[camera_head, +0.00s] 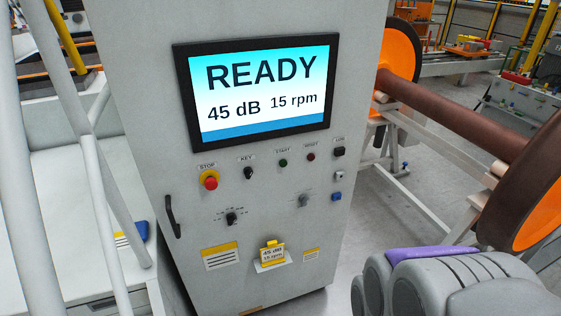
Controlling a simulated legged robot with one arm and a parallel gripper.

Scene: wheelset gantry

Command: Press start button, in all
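A grey control cabinet (180,120) stands in the middle of the view. Its black-framed screen (260,88) reads READY, 45 dB and 15 rpm. Below the screen, the small green start button (283,163) sits under a START label. A dark reset button (311,157) is to its right. A key switch (248,173) and a red stop button (211,183) on a yellow base are to its left. Grey rounded parts with a purple piece at the lower right appear to be my arm. My gripper's fingers are not in view, and nothing touches the panel.
Two rotary knobs (232,218) and a door handle (173,216) are lower on the cabinet. A brown axle with orange wheels (455,115) stands at right. White rails (88,130) stand at left.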

